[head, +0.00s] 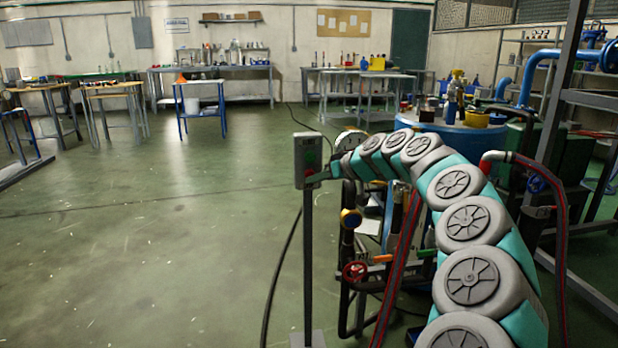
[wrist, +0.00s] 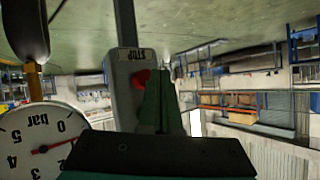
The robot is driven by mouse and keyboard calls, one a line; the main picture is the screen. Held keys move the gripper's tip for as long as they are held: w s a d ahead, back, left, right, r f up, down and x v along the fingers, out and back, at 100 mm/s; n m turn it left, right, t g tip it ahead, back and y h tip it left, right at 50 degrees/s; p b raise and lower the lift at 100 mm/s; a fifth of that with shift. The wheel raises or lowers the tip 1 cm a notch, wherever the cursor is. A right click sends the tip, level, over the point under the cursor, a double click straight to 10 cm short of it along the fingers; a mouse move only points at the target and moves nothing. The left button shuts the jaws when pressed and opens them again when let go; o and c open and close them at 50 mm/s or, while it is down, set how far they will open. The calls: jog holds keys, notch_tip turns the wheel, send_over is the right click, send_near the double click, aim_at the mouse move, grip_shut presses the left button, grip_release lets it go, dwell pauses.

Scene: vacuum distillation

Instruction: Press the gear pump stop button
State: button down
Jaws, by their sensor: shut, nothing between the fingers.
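The gear pump control box (head: 300,160) is a grey box on a thin post, left of my arm's end in the head view. In the upside-down wrist view the box (wrist: 122,72) carries a STOP label (wrist: 135,54) and a red stop button (wrist: 140,77). My gripper (wrist: 155,75) is shut and empty, its green fingertips at the button and partly covering it. Whether they touch it, or whether it is pushed in, I cannot tell. In the head view my gripper (head: 322,176) reaches the box's right side from the right.
A pressure gauge (wrist: 38,140) marked in bar is close beside my gripper in the wrist view. Pipes with a red valve wheel (head: 355,271) stand below my arm. A blue drum (head: 455,138) stands behind it. Open green floor (head: 150,240) lies left of the post.

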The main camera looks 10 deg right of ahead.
jog(key=shift+s+b, duration=1.85)
jog(key=shift+s, duration=1.1)
